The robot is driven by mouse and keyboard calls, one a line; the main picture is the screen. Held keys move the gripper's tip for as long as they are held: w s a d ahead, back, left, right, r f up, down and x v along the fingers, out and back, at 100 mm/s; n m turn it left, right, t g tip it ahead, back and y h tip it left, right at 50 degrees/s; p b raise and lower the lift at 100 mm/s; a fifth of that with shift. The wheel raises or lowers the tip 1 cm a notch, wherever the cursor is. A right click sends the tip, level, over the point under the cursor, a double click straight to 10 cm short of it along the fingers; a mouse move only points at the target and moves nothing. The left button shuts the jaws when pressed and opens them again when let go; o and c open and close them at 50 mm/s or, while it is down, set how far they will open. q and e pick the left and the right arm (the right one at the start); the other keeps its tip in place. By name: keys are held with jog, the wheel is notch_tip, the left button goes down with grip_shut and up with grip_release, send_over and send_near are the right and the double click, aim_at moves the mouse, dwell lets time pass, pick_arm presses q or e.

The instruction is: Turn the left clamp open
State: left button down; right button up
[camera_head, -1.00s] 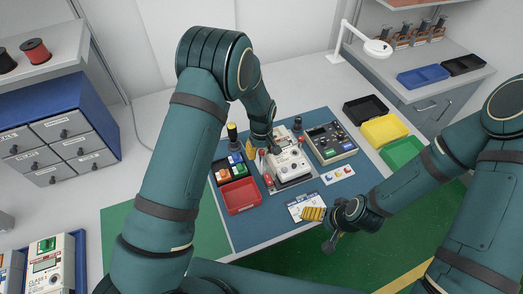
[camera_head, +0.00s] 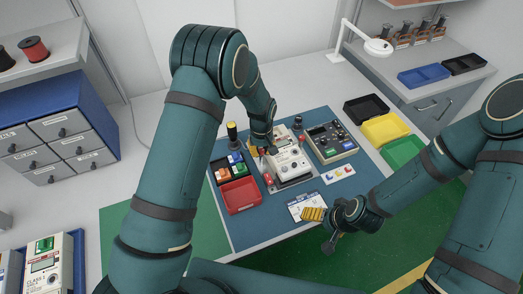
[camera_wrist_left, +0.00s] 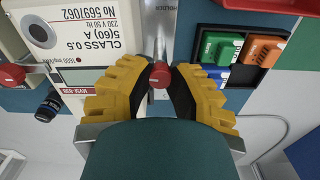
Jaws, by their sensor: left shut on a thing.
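The white energy meter (camera_head: 290,163) sits in its holder on the blue mat; its face also shows upside down in the left wrist view (camera_wrist_left: 72,22). My left gripper (camera_head: 261,149) is at the meter's left side, its hand partly hiding the clamp there. In the left wrist view, my yellow left fingers (camera_wrist_left: 160,80) are shut around the red knob of the left clamp (camera_wrist_left: 160,72), on a metal bar beside the meter. Another red clamp knob (camera_wrist_left: 11,75) shows across the meter. My right gripper (camera_head: 313,214) is over the mat's front edge near a printed card; its finger gap is unclear.
A parts tray (camera_head: 232,170) and a red bin (camera_head: 241,196) stand close left of the meter. A dark-faced instrument (camera_head: 331,143) is to its right. Black, yellow and green bins line the right.

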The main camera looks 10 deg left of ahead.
aim_at(262, 150)
pick_arm(q)
jog(key=m+b, duration=0.2)
jog(key=m, duration=0.2)
jog(key=m+b, duration=0.1)
jog(key=m, duration=0.3)
jog(key=m+b, duration=0.1)
jog(key=m, duration=0.2)
jog(key=shift+m, duration=0.4)
jog(key=shift+m+b, duration=0.35)
jog(key=shift+m, duration=1.85)
jog(key=c, duration=0.8)
grip_release()
jog(key=shift+c, duration=0.2)
jog(key=shift+r, duration=0.1)
notch_tip(262, 150, up, 12)
